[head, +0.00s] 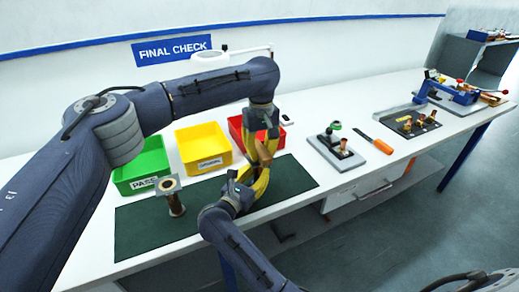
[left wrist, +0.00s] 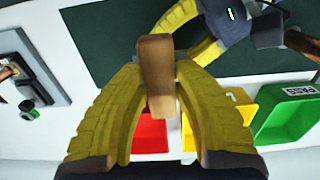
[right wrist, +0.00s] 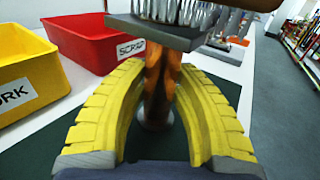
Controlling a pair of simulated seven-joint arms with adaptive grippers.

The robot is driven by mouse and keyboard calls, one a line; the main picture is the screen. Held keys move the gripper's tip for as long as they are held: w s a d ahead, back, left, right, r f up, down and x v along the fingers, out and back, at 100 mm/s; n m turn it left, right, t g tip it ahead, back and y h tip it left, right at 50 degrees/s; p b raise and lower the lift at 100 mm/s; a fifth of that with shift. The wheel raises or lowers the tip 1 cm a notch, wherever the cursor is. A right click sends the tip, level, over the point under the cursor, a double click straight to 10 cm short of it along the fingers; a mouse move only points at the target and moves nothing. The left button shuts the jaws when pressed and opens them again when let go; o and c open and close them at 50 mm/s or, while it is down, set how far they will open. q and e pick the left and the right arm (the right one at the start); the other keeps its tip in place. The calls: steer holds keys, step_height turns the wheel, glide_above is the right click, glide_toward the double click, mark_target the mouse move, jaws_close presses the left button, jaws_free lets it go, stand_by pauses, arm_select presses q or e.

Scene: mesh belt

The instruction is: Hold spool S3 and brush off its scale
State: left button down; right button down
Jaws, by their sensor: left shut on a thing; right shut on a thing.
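My right gripper (right wrist: 158,135) is shut on a copper spool (right wrist: 163,85) with a square grey top flange (right wrist: 150,34); it stays upright between the yellow fingers. In the head view the right gripper (head: 252,188) is over the mat and mostly hides its spool. My left gripper (left wrist: 158,95) is shut on the wooden handle of a brush (left wrist: 155,65). In the right wrist view the brush bristles (right wrist: 180,12) are at the top flange; whether they touch it I cannot tell. A second spool (head: 175,203) stands upright on the mat. I can read no spool label.
Green PASS (head: 123,175), yellow (head: 180,141) and red SCRAP (right wrist: 72,40) bins stand behind the dark green mat (head: 135,235). To the right are a gauge stand (head: 335,152), an orange-handled tool (head: 381,146), a dark plate with copper parts (head: 400,128) and a blue clamp (head: 455,95).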

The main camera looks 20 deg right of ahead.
arm_select(q)
steer(key=shift+s, duration=0.2)
steer(key=shift+r, duration=0.1)
steer(key=shift+r, duration=3.45)
arm_select(e)
steer(key=c, duration=1)
jaws_free()
steer(key=shift+c, duration=0.2)
steer(key=shift+s+a, duration=0.1)
